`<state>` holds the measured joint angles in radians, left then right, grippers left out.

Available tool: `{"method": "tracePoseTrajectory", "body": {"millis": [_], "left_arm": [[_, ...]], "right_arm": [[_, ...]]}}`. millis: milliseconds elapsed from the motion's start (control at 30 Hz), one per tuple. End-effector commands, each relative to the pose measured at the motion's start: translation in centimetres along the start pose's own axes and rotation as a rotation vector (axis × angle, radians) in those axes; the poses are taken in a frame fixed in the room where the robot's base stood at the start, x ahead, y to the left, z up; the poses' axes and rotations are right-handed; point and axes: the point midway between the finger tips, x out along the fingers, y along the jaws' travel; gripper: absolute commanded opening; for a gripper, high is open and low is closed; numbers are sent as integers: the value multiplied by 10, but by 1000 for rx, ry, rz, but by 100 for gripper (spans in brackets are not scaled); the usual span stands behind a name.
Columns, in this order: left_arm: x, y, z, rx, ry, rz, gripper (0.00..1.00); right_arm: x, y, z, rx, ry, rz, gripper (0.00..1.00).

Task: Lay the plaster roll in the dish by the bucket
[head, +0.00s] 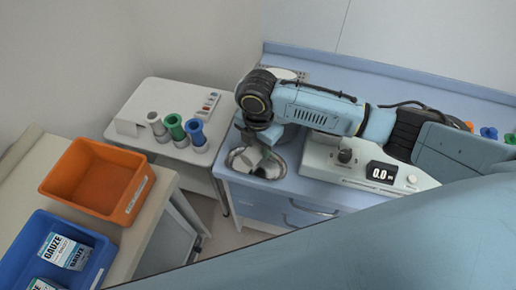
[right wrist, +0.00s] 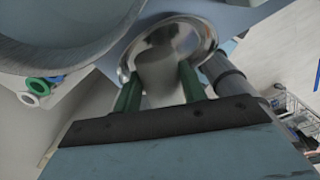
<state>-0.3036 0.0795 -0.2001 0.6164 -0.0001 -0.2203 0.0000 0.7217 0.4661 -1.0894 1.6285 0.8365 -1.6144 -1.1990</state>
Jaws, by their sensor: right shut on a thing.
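My right gripper (head: 256,146) points down over the round metal dish (head: 276,173) on the blue cabinet. The gripper is shut on the plaster roll (head: 250,157), a pale grey-white cylinder. In the right wrist view the roll (right wrist: 158,72) sits between the two green fingers (right wrist: 158,88), with the shiny dish (right wrist: 209,36) behind it. I cannot tell whether the roll touches the dish. The bucket (right wrist: 60,35) is a large grey curved wall close by at upper left in the right wrist view; in the head view my arm mostly hides it. My left gripper is out of view.
A scale (head: 350,165) reading 0.0 stands right of the dish. An orange bin (head: 95,180) and a blue bin (head: 60,255) with gauze boxes stand on a beige counter. A gap separates counter and cabinet.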

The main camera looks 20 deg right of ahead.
Motion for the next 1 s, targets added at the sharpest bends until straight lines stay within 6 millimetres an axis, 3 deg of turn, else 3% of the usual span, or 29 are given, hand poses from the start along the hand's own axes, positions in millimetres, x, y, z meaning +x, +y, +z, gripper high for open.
{"method": "tracePoseTrajectory", "body": {"millis": [133, 867, 900, 1000], "left_arm": [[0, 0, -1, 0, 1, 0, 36], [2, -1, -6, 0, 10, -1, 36], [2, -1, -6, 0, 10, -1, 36], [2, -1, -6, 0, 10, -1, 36]], "right_arm": [[21, 0, -1, 1, 1, -2, 17], [34, 0, 0, 0, 0, -1, 17], [34, 0, 0, 0, 0, -1, 43], [34, 0, 0, 0, 0, -1, 56]]}}
